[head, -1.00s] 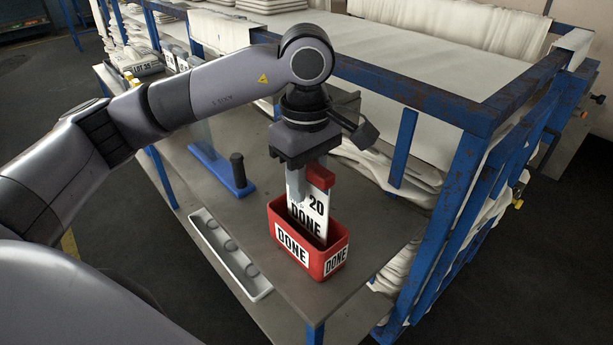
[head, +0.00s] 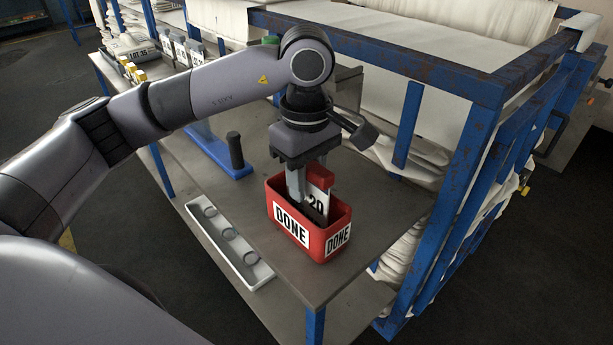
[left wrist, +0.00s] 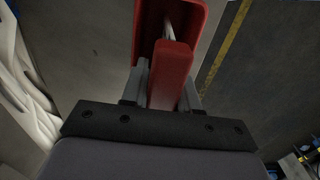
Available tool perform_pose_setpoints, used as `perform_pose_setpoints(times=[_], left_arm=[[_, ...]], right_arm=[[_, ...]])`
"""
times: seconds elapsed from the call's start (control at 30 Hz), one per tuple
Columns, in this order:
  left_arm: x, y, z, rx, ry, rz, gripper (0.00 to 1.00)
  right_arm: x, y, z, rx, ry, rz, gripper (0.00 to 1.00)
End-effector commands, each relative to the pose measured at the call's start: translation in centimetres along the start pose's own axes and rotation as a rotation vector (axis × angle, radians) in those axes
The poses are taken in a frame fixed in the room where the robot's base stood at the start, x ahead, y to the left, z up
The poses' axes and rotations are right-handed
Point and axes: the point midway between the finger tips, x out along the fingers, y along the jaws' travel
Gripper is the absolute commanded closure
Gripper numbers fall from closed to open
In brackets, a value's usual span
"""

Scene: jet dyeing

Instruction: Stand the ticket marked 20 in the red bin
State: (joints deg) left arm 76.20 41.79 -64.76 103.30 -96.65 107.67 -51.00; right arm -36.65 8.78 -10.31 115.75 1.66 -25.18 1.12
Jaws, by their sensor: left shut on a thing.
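The white ticket marked 20 (head: 317,203) stands upright, its lower part inside the red bin (head: 316,241). The bin carries DONE labels and sits near the front corner of the grey table. My left gripper (head: 308,190) points down at the bin's mouth, shut on the ticket's red top piece. In the left wrist view the red top piece (left wrist: 172,75) lies between the two fingers (left wrist: 168,88), with the bin (left wrist: 148,25) beyond it. The ticket's bottom edge is hidden by the bin wall, so I cannot tell whether it touches the floor of the bin. My right gripper is not in view.
A white tray with rings (head: 231,245) lies left of the bin. A blue stand with a dark handle (head: 222,160) is behind it. A blue rack frame (head: 453,203) with white cloth rises on the right. Other tickets (head: 184,50) stand at the far left.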

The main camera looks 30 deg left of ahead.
Motion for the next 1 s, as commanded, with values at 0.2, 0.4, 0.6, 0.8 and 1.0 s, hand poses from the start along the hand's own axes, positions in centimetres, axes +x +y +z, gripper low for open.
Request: perform_pose_setpoints(times=[0.2,0.4,0.6,0.8,1.0], left_arm=[[0.0,0.0,0.0,0.000,0.000,0.000,1.00],[0.0,0.0,0.0,0.000,0.000,0.000,1.00],[0.0,0.0,0.0,0.000,0.000,0.000,0.41],[0.0,0.0,0.0,0.000,0.000,0.000,0.41],[-2.1,0.1,0.0,0.000,0.001,0.004,0.41]], right_arm=[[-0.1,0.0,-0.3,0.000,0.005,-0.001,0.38],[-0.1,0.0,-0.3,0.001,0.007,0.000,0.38],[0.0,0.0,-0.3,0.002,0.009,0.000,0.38],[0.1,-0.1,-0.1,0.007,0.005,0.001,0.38],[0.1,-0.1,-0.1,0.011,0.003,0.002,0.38]])
